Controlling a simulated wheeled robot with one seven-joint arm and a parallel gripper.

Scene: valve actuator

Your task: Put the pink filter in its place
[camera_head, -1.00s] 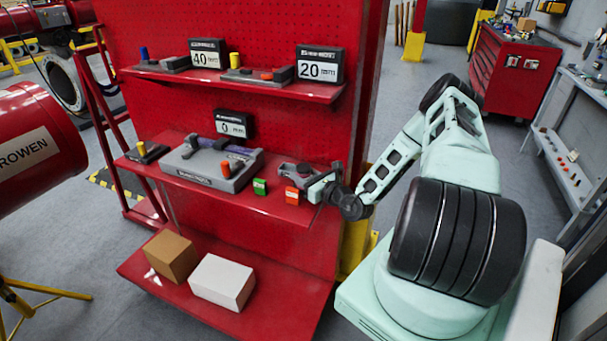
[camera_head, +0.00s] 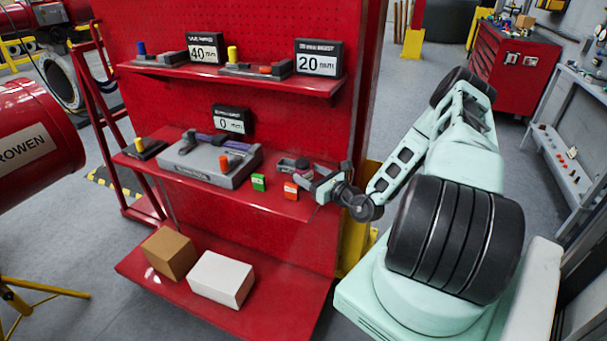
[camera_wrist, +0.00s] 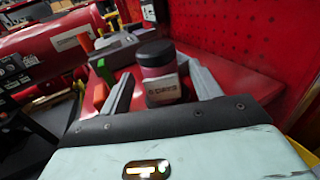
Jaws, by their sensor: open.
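A short cylinder with a black cap and a dark pinkish body (camera_wrist: 157,72) stands upright between my gripper's fingers in the wrist view; it looks like the pink filter. My gripper (camera_wrist: 162,88) is open, one finger on each side, with visible space beside the cylinder. In the head view my gripper (camera_head: 322,184) is at the right end of the middle red shelf (camera_head: 215,185), by a small grey device (camera_head: 293,165). The filter's place cannot be made out.
A grey fixture with a purple part and orange post (camera_head: 205,160) fills the middle shelf's centre. Green (camera_head: 259,182) and orange (camera_head: 290,191) blocks stand near its front edge. An upper shelf (camera_head: 235,80) holds similar devices. Two boxes (camera_head: 222,278) sit on the bottom shelf.

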